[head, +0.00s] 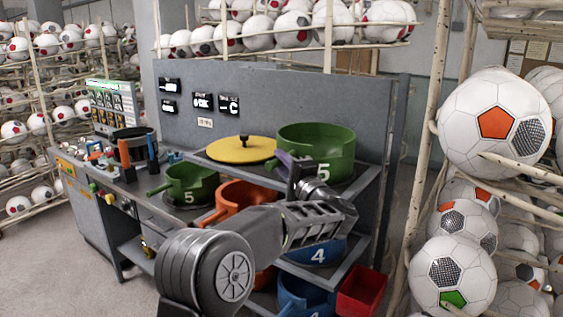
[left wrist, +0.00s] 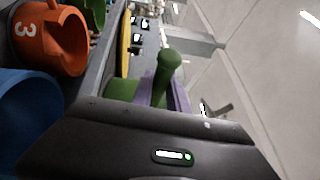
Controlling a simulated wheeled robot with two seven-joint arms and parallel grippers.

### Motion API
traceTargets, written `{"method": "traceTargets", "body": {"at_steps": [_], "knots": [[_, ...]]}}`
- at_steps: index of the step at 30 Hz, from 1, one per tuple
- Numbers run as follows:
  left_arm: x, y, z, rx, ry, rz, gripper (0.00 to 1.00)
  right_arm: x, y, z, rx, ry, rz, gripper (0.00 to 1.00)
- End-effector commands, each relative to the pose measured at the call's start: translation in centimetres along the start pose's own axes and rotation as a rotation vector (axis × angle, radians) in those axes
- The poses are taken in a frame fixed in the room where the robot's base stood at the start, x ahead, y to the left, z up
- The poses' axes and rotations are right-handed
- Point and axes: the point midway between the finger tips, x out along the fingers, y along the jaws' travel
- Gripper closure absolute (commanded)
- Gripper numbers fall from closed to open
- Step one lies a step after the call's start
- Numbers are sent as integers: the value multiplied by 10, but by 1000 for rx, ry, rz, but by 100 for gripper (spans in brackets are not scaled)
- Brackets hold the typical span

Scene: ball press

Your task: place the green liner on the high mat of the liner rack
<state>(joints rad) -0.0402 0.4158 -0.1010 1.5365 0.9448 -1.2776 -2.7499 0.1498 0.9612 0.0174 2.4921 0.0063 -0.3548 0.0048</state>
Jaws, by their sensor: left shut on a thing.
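A large green liner (head: 330,150) marked 5 is at the right end of the top shelf of the liner rack (head: 372,178). My left gripper (head: 289,163) reaches it from the front and is shut on its handle. The left wrist view shows the green handle (left wrist: 168,66) between the purple fingers (left wrist: 180,97). The liner looks upright, at or just above the high mat; its underside is partly hidden by my arm, so I cannot tell if it touches. A smaller green liner (head: 188,182), also marked 5, sits further left. My right gripper does not show.
A yellow lid (head: 240,150) lies beside the liner on the left. An orange liner (head: 236,198) and a blue liner (head: 322,250) sit lower on the rack. A red bin (head: 362,292) stands at lower right. Ball racks with footballs (head: 495,122) crowd the right side.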

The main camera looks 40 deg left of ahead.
Motion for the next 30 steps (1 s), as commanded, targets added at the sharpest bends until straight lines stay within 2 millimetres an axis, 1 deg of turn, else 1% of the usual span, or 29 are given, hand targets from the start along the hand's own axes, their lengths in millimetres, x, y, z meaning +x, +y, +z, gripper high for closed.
{"method": "traceTargets", "body": {"at_steps": [1, 8, 9, 15, 17, 27, 30], "knots": [[0, -3, 1, -5, -1, -3, 100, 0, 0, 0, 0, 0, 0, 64], [0, 0, 0, -3, -2, -3, 100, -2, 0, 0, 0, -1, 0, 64], [0, 2, 0, 0, -1, 0, 79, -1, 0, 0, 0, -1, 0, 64], [0, 2, 0, 0, -1, 0, 62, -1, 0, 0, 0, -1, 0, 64], [0, 2, 0, 0, -1, 0, 58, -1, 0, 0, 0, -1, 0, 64], [0, 0, 0, -2, -1, 0, 58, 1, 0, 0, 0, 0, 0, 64], [-7, 0, 0, -2, 0, 0, 58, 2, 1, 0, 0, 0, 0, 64]]}}
